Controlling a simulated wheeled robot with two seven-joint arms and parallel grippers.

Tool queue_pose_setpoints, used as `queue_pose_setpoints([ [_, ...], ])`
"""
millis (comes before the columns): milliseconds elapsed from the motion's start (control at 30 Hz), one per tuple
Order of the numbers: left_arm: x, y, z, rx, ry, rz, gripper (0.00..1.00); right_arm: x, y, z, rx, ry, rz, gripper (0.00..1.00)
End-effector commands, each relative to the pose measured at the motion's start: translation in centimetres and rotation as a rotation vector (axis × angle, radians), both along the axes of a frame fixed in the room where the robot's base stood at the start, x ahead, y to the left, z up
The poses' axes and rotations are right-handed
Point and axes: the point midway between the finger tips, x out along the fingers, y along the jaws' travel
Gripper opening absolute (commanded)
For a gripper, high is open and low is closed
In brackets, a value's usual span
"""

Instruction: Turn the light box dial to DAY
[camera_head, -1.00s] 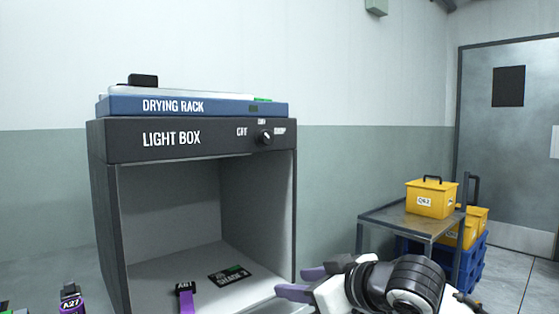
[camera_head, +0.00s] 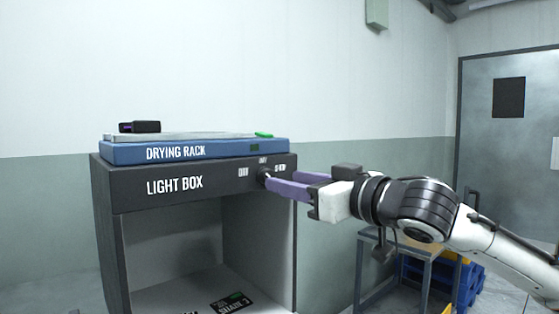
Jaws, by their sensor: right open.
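The light box (camera_head: 130,192) is a dark box with an open front and a lit pale interior. Its dial (camera_head: 263,174) is a small dark knob at the right of the front panel, with small white labels above and to both sides. The labels are too blurred to read surely, and so is the dial's setting. My right gripper (camera_head: 268,182) is open, with its purple fingertips at the dial. The fingers partly cover the dial's right and lower side; I cannot tell whether they touch it. My left gripper is not in view.
A blue drying rack (camera_head: 225,151) lies on top of the light box, with a small black object (camera_head: 139,127) on it. A dark card (camera_head: 232,302) lies inside the box. A metal cart (camera_head: 365,270) and blue crates (camera_head: 467,283) stand at the right, partly behind my arm.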

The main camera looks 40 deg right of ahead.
Motion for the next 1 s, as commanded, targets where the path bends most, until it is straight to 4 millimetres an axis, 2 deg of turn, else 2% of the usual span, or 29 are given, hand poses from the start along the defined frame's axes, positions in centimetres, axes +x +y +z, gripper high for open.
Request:
queue_pose_setpoints([
  [33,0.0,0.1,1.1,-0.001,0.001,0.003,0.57,0.5,0.2,0.8,0.003,-0.002,0.003,0.43],
  [100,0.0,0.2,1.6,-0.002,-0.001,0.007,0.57,1.2,0.4,0.7,0.0,-0.002,0.005,0.43],
  [300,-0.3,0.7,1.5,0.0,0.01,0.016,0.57,3.1,0.4,0.3,-0.001,-0.002,0.002,0.43],
  [700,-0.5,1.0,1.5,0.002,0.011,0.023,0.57,3.6,0.5,-0.1,-0.004,0.0,0.002,0.43],
  [933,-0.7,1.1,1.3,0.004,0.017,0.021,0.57,3.6,0.5,-0.1,-0.004,0.0,0.002,0.05],
  [1000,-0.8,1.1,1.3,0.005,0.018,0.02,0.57,3.6,0.5,-0.1,-0.004,0.0,0.002,0.02],
])
